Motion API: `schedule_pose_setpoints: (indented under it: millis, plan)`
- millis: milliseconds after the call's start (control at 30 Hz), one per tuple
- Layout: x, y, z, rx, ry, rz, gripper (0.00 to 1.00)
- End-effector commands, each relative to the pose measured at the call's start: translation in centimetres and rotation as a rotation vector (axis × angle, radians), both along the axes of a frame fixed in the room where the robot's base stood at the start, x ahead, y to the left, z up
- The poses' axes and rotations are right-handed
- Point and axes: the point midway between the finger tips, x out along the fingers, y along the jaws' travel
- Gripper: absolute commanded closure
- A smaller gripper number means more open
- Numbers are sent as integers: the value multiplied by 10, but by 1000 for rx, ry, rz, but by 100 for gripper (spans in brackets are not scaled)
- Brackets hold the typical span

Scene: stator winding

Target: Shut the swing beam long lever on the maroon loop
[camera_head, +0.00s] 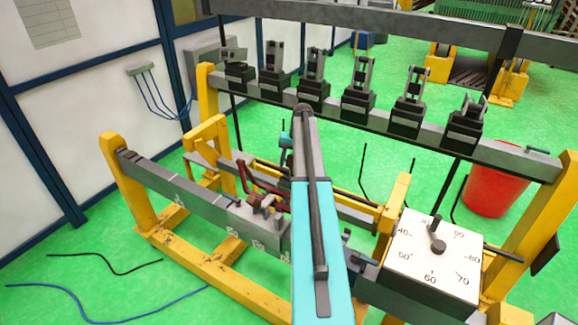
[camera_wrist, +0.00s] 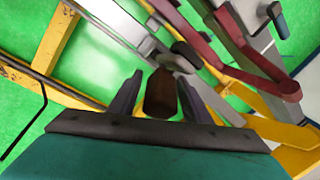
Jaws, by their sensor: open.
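The maroon loop (camera_wrist: 225,52) runs across the upper right of the wrist view, ending in a rounded tip at right. In the head view the loop (camera_head: 262,182) shows small, left of my arm, above the grey beam (camera_head: 190,190). My gripper (camera_wrist: 158,82) is open, its two dark fingers pointing into the wrist view. A dark brown block-like handle (camera_wrist: 161,93) shows between the fingers; it may be the lever's grip, and I cannot tell whether they touch it. A grey lever with a dark rounded end (camera_wrist: 186,56) lies just beyond it. My arm hides part of the beam in the head view.
A rail with several black clamps (camera_head: 358,100) crosses behind my arm. A white dial plate (camera_head: 433,255) stands at right, and a red bucket (camera_head: 494,190) is behind it. Yellow frame posts (camera_head: 125,185) bound the fixture. Cables (camera_head: 110,268) lie on the green floor at left.

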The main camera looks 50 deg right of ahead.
Motion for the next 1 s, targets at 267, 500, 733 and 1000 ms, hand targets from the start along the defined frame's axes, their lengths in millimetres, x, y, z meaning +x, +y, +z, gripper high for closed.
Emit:
schedule_pose_setpoints:
  millis: [267, 500, 733, 1000]
  plan:
    - [1, 1, -4, 0, 0, 1, 56]
    - [1, 1, -4, 0, 0, 1, 73]
    - [1, 2, -4, 0, 0, 2, 100]
    - [-1, 0, -4, -8, -1, -1, 100]
